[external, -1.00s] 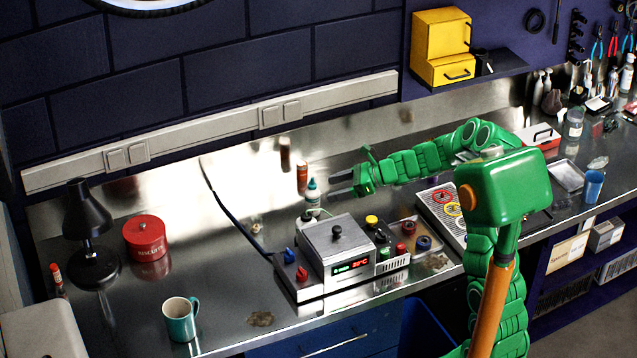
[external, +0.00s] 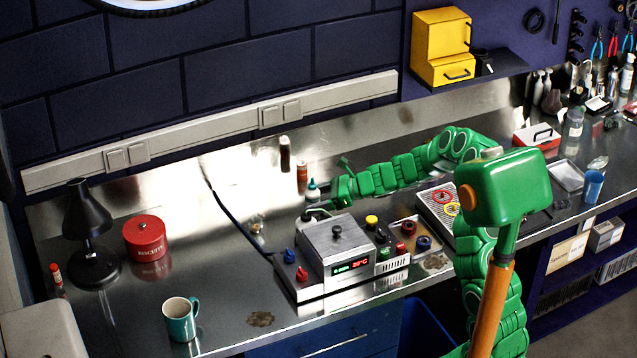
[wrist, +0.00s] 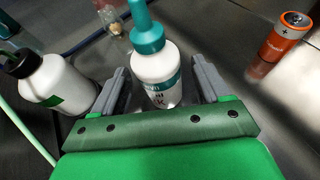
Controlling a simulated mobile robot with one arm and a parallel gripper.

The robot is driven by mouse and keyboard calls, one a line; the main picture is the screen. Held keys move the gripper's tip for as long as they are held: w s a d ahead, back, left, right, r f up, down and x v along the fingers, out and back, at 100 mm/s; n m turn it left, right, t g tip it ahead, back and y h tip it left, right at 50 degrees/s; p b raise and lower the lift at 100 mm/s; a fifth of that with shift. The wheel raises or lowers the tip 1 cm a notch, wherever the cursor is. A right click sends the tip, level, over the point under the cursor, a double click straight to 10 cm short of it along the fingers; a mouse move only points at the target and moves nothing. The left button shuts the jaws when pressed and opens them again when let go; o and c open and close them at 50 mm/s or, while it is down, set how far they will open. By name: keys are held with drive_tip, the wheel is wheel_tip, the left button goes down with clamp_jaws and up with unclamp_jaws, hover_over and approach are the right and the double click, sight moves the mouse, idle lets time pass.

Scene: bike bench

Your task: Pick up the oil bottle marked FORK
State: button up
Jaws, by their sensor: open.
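A white bottle with a teal cap and nozzle (wrist: 155,72) stands between my two grey fingers in the wrist view. Its label is partly hidden, with only a few letters showing, so I cannot read the full mark. In the external view its teal top (external: 313,187) shows behind the control box. My gripper (wrist: 161,78) is open around this bottle, one finger on each side, with gaps visible. In the external view my gripper (external: 323,206) is low behind the box, its fingers partly hidden. A second white bottle with a black cap and green label (wrist: 42,82) stands outside my left finger.
The control box with knobs (external: 337,250) is close in front of my gripper. A red biscuit tin (external: 144,238) and teal mug (external: 180,320) are farther left, with bare bench between.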

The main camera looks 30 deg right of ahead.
drive_tip(key=shift+w+a+f, duration=0.25)
drive_tip(key=shift+a, duration=0.2)
drive_tip(key=c, duration=1.1)
drive_tip(key=shift+r, duration=0.15)
